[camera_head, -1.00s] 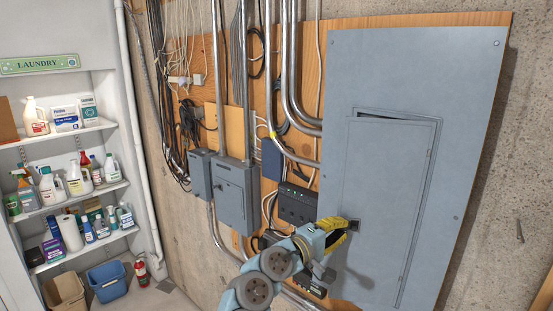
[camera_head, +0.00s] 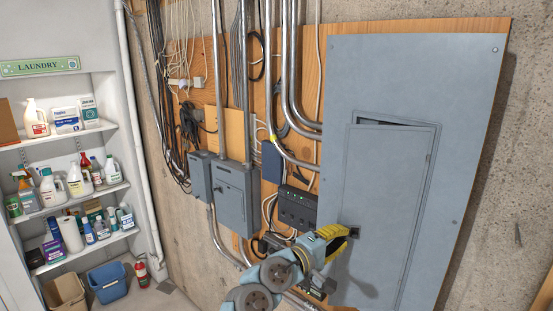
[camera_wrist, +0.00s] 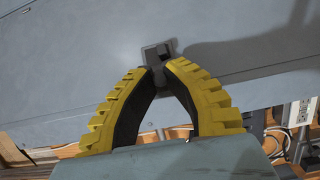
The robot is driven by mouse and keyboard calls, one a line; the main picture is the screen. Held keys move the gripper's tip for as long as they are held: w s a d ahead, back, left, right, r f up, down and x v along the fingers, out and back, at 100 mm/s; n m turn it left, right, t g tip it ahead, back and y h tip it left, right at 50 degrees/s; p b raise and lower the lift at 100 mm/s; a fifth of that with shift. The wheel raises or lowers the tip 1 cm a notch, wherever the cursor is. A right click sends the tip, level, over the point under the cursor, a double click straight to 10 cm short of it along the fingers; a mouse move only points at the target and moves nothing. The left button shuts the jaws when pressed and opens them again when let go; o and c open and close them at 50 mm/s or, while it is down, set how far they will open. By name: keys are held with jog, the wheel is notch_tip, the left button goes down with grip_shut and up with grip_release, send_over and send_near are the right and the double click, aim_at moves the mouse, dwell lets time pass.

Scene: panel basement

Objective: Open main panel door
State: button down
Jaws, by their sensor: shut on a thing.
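The grey main panel (camera_head: 470,110) is on a wooden board at the right of the head view. Its door (camera_head: 385,180) stands slightly ajar, with a narrow dark gap at the top edge. The small dark latch (camera_head: 354,232) is at the door's left edge, partly hidden by my gripper (camera_head: 346,232). In the wrist view, the yellow ridged fingers of my gripper (camera_wrist: 158,75) come together at the tips on the dark latch (camera_wrist: 155,52). They are shut on its protruding part. The inside of the panel is hidden.
Grey boxes (camera_head: 237,195), a black unit with green lights (camera_head: 297,207), conduits and cables are left of the panel. Laundry shelves (camera_head: 75,208) stand at far left. Bare concrete wall (camera_head: 515,190) is to the panel's right.

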jog(key=shift+s, duration=0.2)
jog(key=shift+s+p, duration=0.55)
jog(key=shift+s, duration=0.05)
jog(key=c, duration=1.2)
grip_release()
jog(key=shift+o, duration=0.2)
jog(key=shift+s+a+p, duration=0.3)
jog(key=shift+s+p, duration=0.05)
jog(key=shift+s, duration=0.6)
jog(key=shift+s+a+p, duration=0.25)
jog(key=shift+s+p, duration=0.15)
jog(key=shift+s, duration=0.55)
jog(key=shift+s+a+p, duration=0.3)
jog(key=shift+s+p, duration=0.05)
jog(key=shift+s, duration=0.6)
